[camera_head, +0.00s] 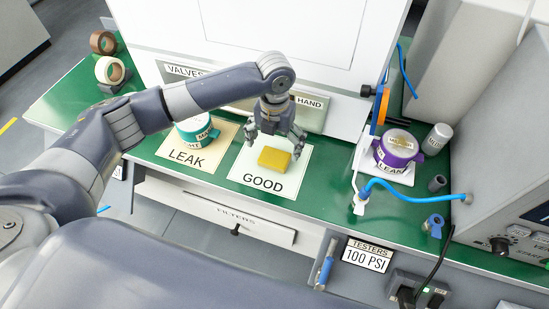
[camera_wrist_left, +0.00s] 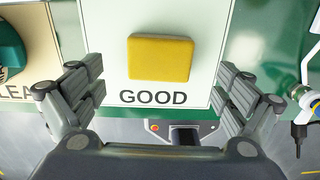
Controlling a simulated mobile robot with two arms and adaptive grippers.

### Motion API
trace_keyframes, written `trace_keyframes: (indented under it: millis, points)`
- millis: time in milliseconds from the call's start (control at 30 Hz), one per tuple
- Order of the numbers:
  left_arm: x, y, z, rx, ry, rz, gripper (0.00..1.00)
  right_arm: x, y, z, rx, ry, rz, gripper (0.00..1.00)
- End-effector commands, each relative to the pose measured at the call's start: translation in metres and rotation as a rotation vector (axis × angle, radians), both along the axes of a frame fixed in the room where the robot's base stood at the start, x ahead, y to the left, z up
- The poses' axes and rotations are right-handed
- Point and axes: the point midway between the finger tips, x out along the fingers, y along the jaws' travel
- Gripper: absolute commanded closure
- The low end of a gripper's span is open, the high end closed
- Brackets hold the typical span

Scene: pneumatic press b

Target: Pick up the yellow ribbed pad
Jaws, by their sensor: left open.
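The yellow pad (camera_head: 274,159) lies flat on the pale GOOD sheet (camera_head: 262,190) on the green bench. It also shows in the left wrist view (camera_wrist_left: 160,58), where its top looks smooth and I cannot make out ribs. My left gripper (camera_head: 277,143) is open and empty, just above and behind the pad in the head view. In the left wrist view its fingers (camera_wrist_left: 158,98) stand wide apart, one on each side of the pad's line, with the pad beyond them and untouched. My right gripper is in neither view.
A teal part (camera_head: 196,132) sits on the tan LEAK sheet (camera_head: 172,160) to the left. A purple part (camera_head: 398,149) is on the right, near a blue hose (camera_head: 415,186). A white cabinet (camera_head: 270,50) rises behind the bench. Brown and white tape rolls are at far left.

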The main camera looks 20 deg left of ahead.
Motion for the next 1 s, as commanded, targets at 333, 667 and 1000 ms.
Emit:
trace_keyframes:
  millis: [333, 667, 1000]
  points:
    - [0.0, 0.001, -0.045, 0.001, 0.001, 0.002, 0.06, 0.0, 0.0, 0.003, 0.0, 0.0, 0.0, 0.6]
    - [0.001, 0.001, -0.053, 0.0, -0.002, 0.0, 0.06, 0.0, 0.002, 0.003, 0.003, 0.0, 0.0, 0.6]
    - [0.0, 0.001, -0.053, 0.0, -0.001, 0.0, 0.53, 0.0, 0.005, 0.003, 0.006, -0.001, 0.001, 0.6]
